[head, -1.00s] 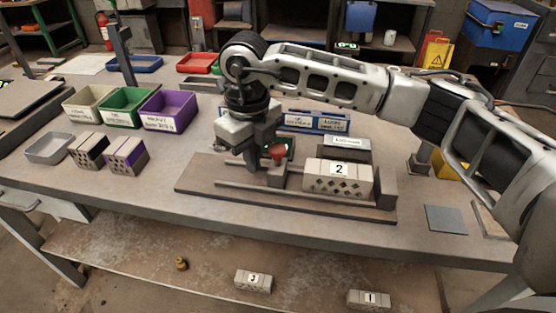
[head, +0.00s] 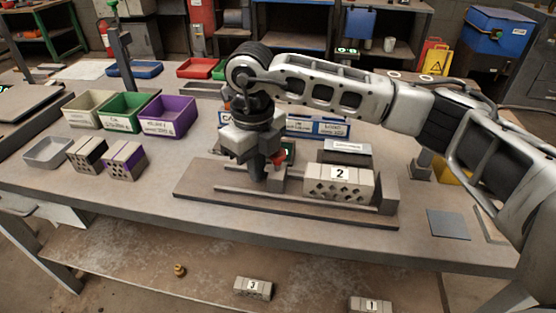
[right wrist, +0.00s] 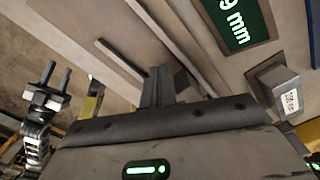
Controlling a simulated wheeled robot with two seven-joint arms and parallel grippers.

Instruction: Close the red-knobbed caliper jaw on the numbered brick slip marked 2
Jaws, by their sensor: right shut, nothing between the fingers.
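The brick slip marked 2 (head: 340,174) lies on the caliper base (head: 225,203), beside the fixed end block (head: 388,193). The sliding jaw (head: 277,181) stands left of the slip with a small gap between them. Its red knob (head: 281,157) is partly hidden by my right gripper. My right gripper (head: 259,176) is shut and empty, pointing down close against the jaw's left side; contact cannot be told. Its shut fingers also show in the right wrist view (right wrist: 156,86). My left gripper (right wrist: 57,77) shows there at the left, fingers apart and empty.
A green display reading "9 mm", its start cut off, shows in the right wrist view (right wrist: 238,20). Slips marked 3 (head: 253,288) and 1 (head: 371,304) lie on the lower shelf. Purple (head: 168,127) and green (head: 122,122) bins stand left. A grey plate (head: 447,224) lies right.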

